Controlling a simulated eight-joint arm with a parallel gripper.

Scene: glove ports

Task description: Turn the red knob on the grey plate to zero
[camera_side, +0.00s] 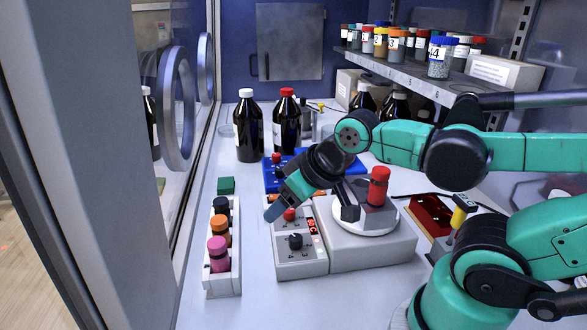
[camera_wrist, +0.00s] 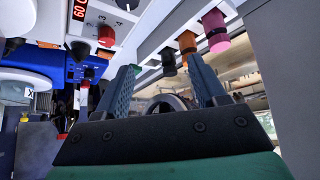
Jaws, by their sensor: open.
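The grey plate (camera_side: 285,266) is the top of a small control box in the middle of the bench. Its red knob (camera_side: 289,214) sits near the far end, beside a red lit display (camera_side: 312,227). In the wrist view the red knob (camera_wrist: 106,36) is up and left of the fingers, with printed marks around it. A black knob (camera_side: 295,241) sits on the same box, nearer the camera. My gripper (camera_side: 277,210) is above the plate's left edge, close to the red knob. In the wrist view my gripper (camera_wrist: 162,64) is open, its blue fingers apart and empty. The knob's pointer is unclear.
A white rack (camera_side: 222,284) with black, orange and pink-capped vials stands left of the box. A stirrer-like unit (camera_side: 368,258) holding a red-capped vial is on the right. Brown bottles (camera_side: 248,135) stand behind. Bare bench lies in front of the box.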

